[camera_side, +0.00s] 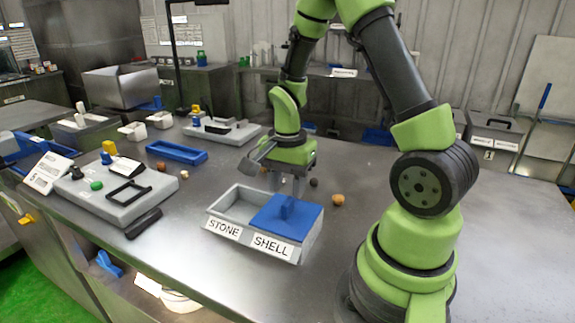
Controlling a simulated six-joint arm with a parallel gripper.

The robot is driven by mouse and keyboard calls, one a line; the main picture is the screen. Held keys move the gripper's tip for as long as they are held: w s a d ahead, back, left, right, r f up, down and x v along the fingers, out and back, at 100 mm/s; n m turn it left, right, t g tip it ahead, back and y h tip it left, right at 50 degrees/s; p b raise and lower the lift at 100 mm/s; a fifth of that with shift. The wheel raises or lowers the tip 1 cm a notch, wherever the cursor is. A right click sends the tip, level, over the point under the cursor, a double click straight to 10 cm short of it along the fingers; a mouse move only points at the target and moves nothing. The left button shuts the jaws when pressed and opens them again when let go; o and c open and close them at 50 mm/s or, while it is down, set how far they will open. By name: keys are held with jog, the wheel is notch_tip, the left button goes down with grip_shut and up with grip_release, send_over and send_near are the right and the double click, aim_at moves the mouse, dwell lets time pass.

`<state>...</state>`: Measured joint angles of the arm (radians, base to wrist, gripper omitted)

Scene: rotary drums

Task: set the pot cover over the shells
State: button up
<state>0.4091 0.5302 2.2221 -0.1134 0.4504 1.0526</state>
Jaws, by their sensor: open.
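A grey two-part box (222,217) stands on the table, with STONE on its left half and SHELL on its right half. The blue cover (300,221) lies over the SHELL half, and its upright handle points up. It looks flat there, and it hides what is inside that half. The STONE half is uncovered, and no contents show in it. My gripper (290,188) points down just behind the cover's handle, open. I cannot tell whether its fingers touch the cover.
An orange-brown lump (338,199) and a dark lump (314,183) lie to the right behind the box. A grey panel with a black handle (125,190) stands at left. A blue tray (177,152) lies farther back. The table in front of the box is clear.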

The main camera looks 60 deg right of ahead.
aim_at(287, 201)
jog(key=shift+r, duration=2.65)
jog(key=shift+r, duration=0.1)
jog(key=s+a+r+n+t+y, duration=0.2)
jog(key=s+a+r+n+t, duration=0.5)
jog(key=a+r+n, duration=0.5)
notch_tip(287, 201, up, 2)
jog(key=shift+s+a+n, duration=0.4)
jog(key=shift+s+n, duration=0.45)
jog(key=shift+n, duration=0.15)
